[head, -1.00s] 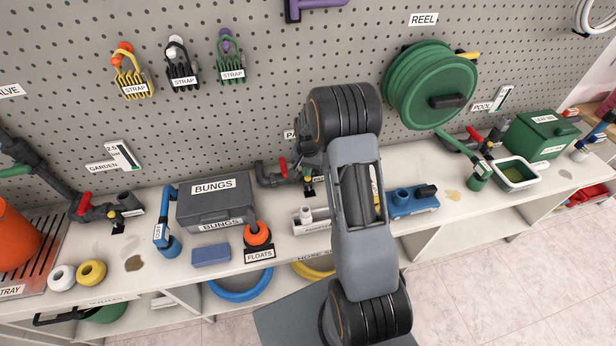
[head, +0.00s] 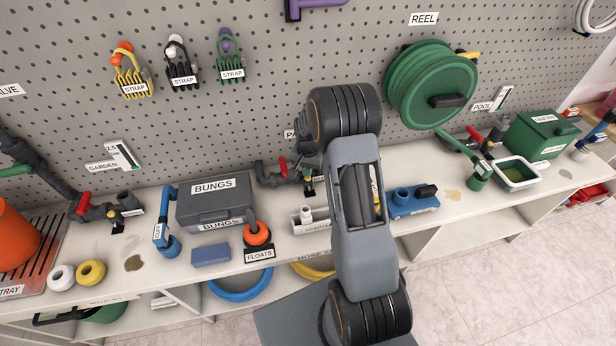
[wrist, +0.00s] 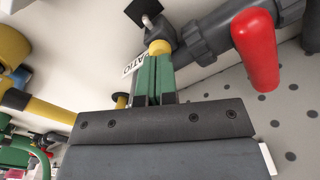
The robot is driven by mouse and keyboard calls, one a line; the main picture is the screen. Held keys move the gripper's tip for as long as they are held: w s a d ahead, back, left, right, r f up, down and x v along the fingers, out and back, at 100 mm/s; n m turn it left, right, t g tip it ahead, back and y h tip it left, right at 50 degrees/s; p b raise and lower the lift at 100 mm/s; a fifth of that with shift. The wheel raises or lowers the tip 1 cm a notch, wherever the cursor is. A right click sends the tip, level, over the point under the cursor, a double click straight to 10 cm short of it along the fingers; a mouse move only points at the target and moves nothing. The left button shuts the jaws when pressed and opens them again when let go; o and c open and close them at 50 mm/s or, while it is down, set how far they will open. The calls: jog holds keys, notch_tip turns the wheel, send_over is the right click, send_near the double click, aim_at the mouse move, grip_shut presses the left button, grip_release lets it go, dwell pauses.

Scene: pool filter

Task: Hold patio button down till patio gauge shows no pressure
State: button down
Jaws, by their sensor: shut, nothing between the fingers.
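The yellow patio button (wrist: 160,47) is on the dark grey pipe fitting in the wrist view. My gripper (wrist: 159,60) is shut and empty, with its green fingertips at the button. They look to be touching it; how far it is pressed I cannot tell. A partly covered PATIO label (wrist: 133,62) is beside the fingers. In the head view the patio sign (head: 290,134) shows only its first letters. My arm covers the rest, so the patio gauge reading is hidden. The red patio valve handle (wrist: 255,50) is right of my fingers in the wrist view.
The bungs case (head: 215,205) and orange floats (head: 258,235) stand left of the patio pipe on the shelf. A blue tool (head: 412,203) lies to its right. The garden gauge (head: 122,155) and pool gauge (head: 503,98) are visible farther left and right on the pegboard.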

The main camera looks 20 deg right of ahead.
jog(key=shift+f+b, duration=0.65)
jog(key=shift+f, duration=0.25)
jog(key=shift+f+b, duration=0.15)
jog(key=shift+b, duration=0.35)
dwell(6.6)
